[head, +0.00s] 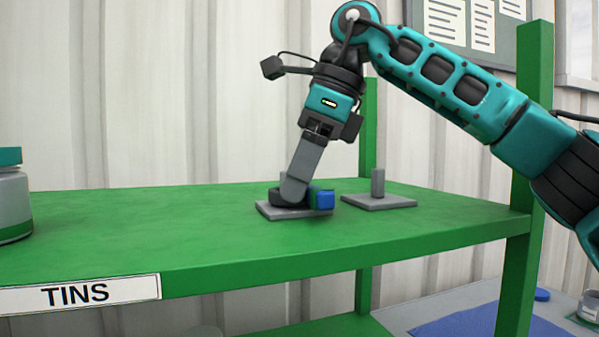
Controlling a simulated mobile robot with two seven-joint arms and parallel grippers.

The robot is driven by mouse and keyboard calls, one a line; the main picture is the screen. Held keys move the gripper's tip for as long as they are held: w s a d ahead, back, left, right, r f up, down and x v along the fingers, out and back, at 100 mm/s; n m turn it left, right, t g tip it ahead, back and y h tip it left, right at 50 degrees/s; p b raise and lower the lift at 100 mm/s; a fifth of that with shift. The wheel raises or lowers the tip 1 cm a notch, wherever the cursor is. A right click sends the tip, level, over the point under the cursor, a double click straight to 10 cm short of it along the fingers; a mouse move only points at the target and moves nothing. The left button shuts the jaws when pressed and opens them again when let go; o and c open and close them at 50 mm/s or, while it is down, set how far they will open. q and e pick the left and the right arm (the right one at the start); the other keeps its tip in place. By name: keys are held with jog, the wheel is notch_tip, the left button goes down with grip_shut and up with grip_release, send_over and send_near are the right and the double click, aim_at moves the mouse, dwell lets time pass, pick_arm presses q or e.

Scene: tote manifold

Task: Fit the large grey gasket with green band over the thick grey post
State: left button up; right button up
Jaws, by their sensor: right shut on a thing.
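My right gripper (293,193) points down over a flat grey base plate (318,213) on the green shelf. It is shut on a dark grey ring-shaped piece (278,199), which looks like the gasket, low over or on that plate. A blue block (325,200) sits at the ring's right side; whether it is part of the ring I cannot tell. No green band shows clearly. A grey post (378,183) stands bare and upright on a second grey plate (390,203), behind and to the right. My left gripper is not in view.
The green shelf (130,225) has a TINS label (80,294) on its front edge. A grey container with a teal top (12,205) stands at the left edge. Green uprights (525,170) stand at the right and behind. The shelf's left-centre is clear.

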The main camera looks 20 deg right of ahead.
jog(key=o, duration=1.1)
jog(key=p+v, duration=0.4)
jog(key=v, duration=0.9)
jog(key=shift+f, duration=0.1)
